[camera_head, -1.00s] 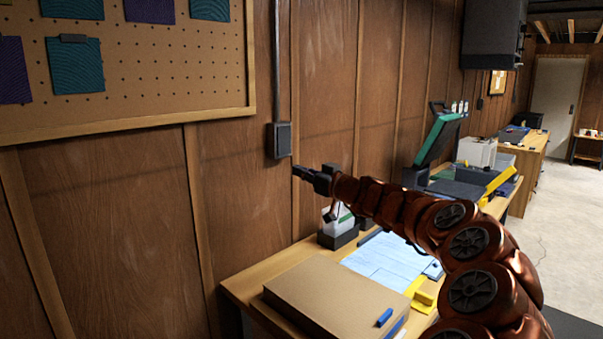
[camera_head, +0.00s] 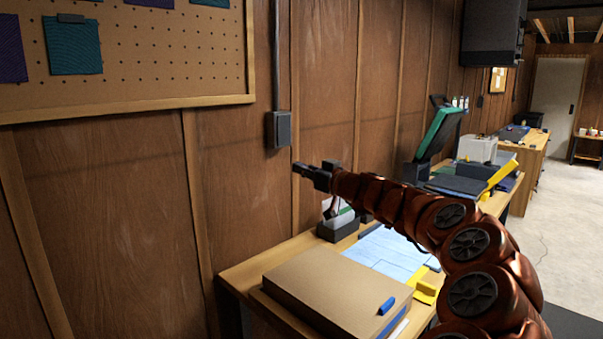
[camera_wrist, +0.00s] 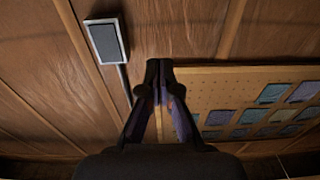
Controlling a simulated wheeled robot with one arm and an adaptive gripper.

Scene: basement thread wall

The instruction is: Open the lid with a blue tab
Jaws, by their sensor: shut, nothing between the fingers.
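A flat brown lid (camera_head: 335,286) lies closed and level on a shallow box on the near wooden workbench, in the head view. A small blue tab (camera_head: 387,306) is at its right front corner. My gripper (camera_head: 302,169) is shut and empty, raised above and behind the lid, pointing left toward the wood wall. It is well apart from the lid and the tab. In the wrist view the shut fingers (camera_wrist: 160,72) point at the wall; the lid is not in that view.
Behind the lid are a dark holder (camera_head: 340,226) with a white and green item, and blue-white papers (camera_head: 385,252). A yellow piece (camera_head: 426,292) is to the right. A pegboard (camera_head: 150,85) and a grey wall box (camera_head: 279,129) are on the wall.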

